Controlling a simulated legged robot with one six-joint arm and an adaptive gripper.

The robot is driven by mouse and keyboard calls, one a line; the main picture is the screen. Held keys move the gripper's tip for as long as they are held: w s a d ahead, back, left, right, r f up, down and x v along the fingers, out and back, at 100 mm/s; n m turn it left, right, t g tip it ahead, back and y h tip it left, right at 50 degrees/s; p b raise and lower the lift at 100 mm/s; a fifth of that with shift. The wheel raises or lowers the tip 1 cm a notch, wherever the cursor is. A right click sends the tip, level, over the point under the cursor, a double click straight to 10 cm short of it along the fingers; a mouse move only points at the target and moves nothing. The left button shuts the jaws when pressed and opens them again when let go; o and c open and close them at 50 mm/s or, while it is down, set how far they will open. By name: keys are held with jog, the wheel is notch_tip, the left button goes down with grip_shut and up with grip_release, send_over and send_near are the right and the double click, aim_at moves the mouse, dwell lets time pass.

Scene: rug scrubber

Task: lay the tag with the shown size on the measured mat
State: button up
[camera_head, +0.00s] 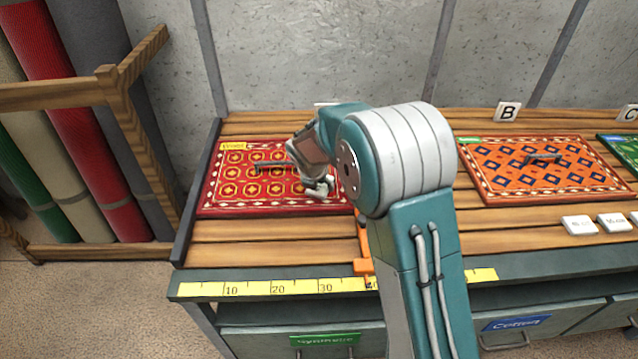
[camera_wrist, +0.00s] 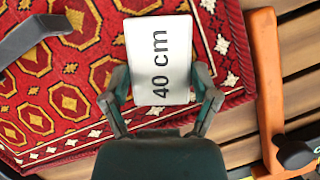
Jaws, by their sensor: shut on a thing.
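The red patterned mat (camera_head: 225,190) lies at the left of the wooden bench, with a yellow label and a dark handle on it. It also fills the left of the wrist view (camera_wrist: 90,85). My gripper (camera_head: 320,188) is over the mat's right part. In the wrist view, my gripper (camera_wrist: 162,88) is shut on a white tag (camera_wrist: 150,45) that reads "40 cm". The tag is above the mat near its patterned border; I cannot tell whether it touches. The orange slider (camera_head: 363,266) stands near the ruler's 40 mark, and its bar (camera_wrist: 266,75) shows beside the mat.
A yellow ruler (camera_head: 250,289) runs along the bench front. An orange mat (camera_head: 500,185) lies to the right by sign B (camera_head: 507,111). White tags (camera_head: 578,225) lie before it. Rolled rugs (camera_head: 75,130) stand in a wooden rack at left. My arm hides the bench's middle.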

jog(key=shift+a, duration=0.2)
jog(key=o, duration=0.8)
jog(key=shift+d, duration=0.15)
jog(key=shift+c, duration=0.2)
jog(key=shift+d, duration=0.3)
jog(key=shift+a, duration=0.1)
